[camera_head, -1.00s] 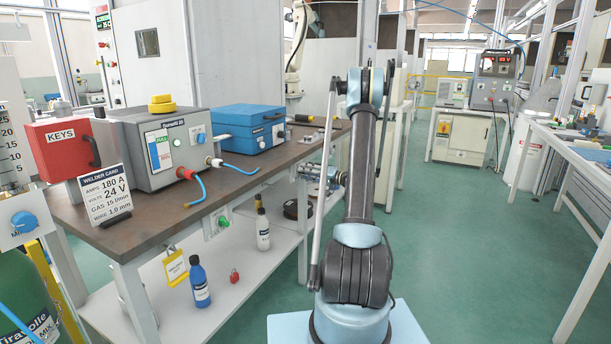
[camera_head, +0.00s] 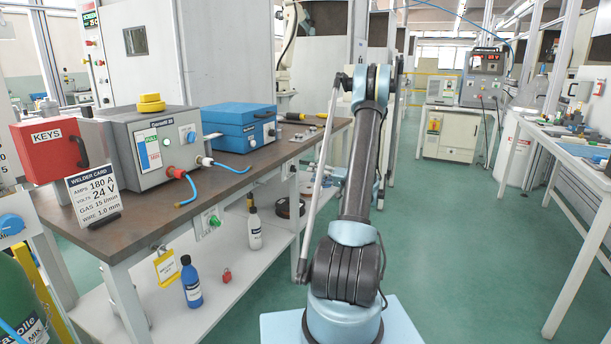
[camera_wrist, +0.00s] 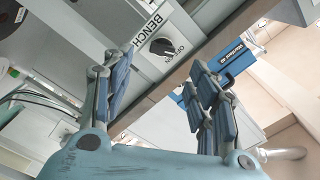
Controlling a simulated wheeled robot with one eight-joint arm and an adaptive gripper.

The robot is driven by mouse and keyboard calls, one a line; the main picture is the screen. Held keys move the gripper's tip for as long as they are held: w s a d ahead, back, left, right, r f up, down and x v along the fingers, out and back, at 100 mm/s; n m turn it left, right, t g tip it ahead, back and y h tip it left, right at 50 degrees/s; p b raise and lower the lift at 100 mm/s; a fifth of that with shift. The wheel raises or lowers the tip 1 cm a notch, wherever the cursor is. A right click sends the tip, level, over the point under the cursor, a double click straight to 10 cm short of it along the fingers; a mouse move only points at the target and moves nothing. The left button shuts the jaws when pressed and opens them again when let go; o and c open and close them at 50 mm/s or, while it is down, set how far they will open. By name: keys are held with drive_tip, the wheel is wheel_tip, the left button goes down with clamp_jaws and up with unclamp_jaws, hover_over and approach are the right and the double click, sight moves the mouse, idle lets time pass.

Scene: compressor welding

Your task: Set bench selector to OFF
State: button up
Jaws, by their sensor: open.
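The bench selector (camera_wrist: 162,47) is a black round knob on a pale panel marked BENCH, with small lettering that seems to read OFF beside it. It shows in the wrist view, upper middle. I cannot make out its pointer setting. My gripper (camera_wrist: 160,64) is open and empty, with one blue-padded finger on each side below the knob. The fingers appear apart from the knob. In the head view my arm reaches toward the bench (camera_head: 140,222), and the gripper is mostly hidden behind it. I cannot pick out the selector there.
On the bench stand a red KEYS box (camera_head: 45,150), a welder card (camera_head: 93,195), a grey welding unit (camera_head: 155,150) and a blue case (camera_head: 238,128). Blue (camera_head: 192,282) and white (camera_head: 254,230) bottles stand on the lower shelf. The green floor (camera_head: 440,230) on the right is clear.

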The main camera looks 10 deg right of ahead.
drive_tip(key=shift+v, duration=1.5)
drive_tip(key=shift+a, duration=0.1)
drive_tip(key=s+a+r+g+h, duration=0.35)
drive_tip(key=s+a, duration=0.45)
drive_tip(key=s, duration=0.3)
drive_tip(key=s+a+r+g+h, duration=0.3)
drive_tip(key=s+a+r, duration=0.1)
drive_tip(key=s+a, duration=0.5)
drive_tip(key=s+d+f+h, duration=0.2)
drive_tip(key=s, duration=0.7)
drive_tip(key=s+d+f+g+h, duration=0.1)
drive_tip(key=s+d+f+h, duration=0.1)
drive_tip(key=s, duration=0.8)
drive_tip(key=s+d+f+n+g+h, duration=0.1)
drive_tip(key=s+d+f+h, duration=0.2)
drive_tip(key=s, duration=0.7)
drive_tip(key=shift+s+f+h, duration=0.15)
drive_tip(key=shift+f+h, duration=0.35)
drive_tip(key=shift+h, duration=0.05)
